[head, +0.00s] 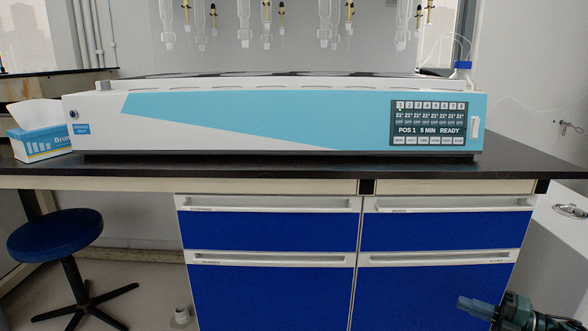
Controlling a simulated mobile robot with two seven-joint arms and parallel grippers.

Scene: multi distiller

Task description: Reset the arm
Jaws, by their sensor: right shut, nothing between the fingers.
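My right gripper (477,308) shows at the bottom right corner of the head view, low in front of the blue drawers. It is shut and empty, and touches nothing that I can see. Most of my right arm is cut off by the frame edge. My left gripper is not in view. The multi distiller (250,112), a long white and light blue unit, stands on the black bench top. Its screen (428,118) reads POS 1, 5 MIN, READY. Glassware hangs above it.
The bench (540,172) has blue-fronted drawers (270,230) below, all closed. A tissue box (40,138) is at the left end of the bench. A blue stool (55,236) stands at lower left. A white surface with a round metal fitting (571,211) is at right.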

